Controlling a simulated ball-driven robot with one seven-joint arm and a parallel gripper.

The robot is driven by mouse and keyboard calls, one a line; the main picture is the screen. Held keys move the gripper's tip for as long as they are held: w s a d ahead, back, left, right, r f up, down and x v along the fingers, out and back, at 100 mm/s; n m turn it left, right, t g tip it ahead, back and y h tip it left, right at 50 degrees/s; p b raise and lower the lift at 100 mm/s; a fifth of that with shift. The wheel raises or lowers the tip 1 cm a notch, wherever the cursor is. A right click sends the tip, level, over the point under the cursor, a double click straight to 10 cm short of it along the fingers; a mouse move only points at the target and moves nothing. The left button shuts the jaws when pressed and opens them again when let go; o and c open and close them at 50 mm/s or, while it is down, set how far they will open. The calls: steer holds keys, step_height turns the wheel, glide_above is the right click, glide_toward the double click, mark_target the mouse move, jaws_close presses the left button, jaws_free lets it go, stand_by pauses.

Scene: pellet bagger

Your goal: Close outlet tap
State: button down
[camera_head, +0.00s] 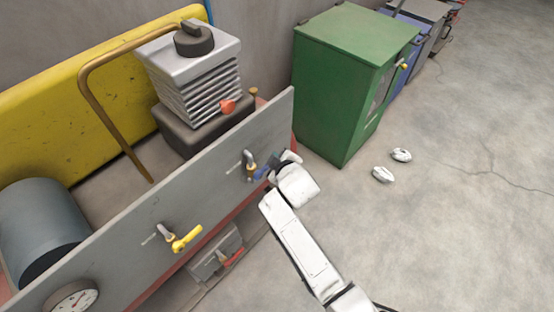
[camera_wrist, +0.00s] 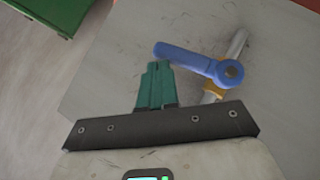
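A tap with a blue lever handle (camera_head: 261,173) sits on the grey panel (camera_head: 205,195). In the wrist view its blue handle (camera_wrist: 190,57) points left from its pivot, with a brass body (camera_wrist: 212,92) below. A second tap with a yellow handle (camera_head: 186,240) is lower left on the panel. Which one is the outlet tap I cannot tell; the labels are unreadable. My gripper (camera_head: 274,162) is at the blue handle. In the wrist view its green fingers (camera_wrist: 154,78) are together, empty, just below and left of the handle's free end; contact is unclear.
A red-handled valve (camera_head: 233,258) is under the panel. A gauge (camera_head: 72,298) is at lower left. A green cabinet (camera_head: 340,85) stands beyond the panel's right end. Two small white objects (camera_head: 384,174) lie on the floor. The floor at right is otherwise clear.

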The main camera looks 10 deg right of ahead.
steer(key=shift+w+d+f, duration=0.2)
steer(key=shift+d+f, duration=0.05)
steer(key=shift+f, duration=0.1)
steer(key=shift+f+b, duration=0.1)
steer(key=shift+b, duration=0.2)
stand_by(0.4)
steer(key=s+d+r+p, duration=0.2)
steer(key=s+r, duration=0.1)
steer(key=r, duration=0.3)
steer(key=s+d+r+p, duration=0.2)
steer(key=r, duration=0.4)
steer(key=shift+s+r, duration=0.3)
steer(key=shift+s, duration=0.1)
steer(key=shift+d, duration=0.1)
steer(key=s+d+f+m+g+h, duration=0.1)
steer(key=s+d+f+m+g, duration=0.2)
steer(key=s, duration=0.5)
steer(key=s+d+f+m+g, duration=0.2)
steer(key=s+d+f, duration=0.2)
steer(key=s, duration=0.4)
steer(key=s+d+m+g, duration=0.2)
steer(key=s+m, duration=0.1)
steer(key=s, duration=0.7)
steer(key=s+d+m+g, duration=0.3)
steer(key=s, duration=0.8)
steer(key=shift+d+f, duration=0.2)
steer(key=shift+d, duration=0.05)
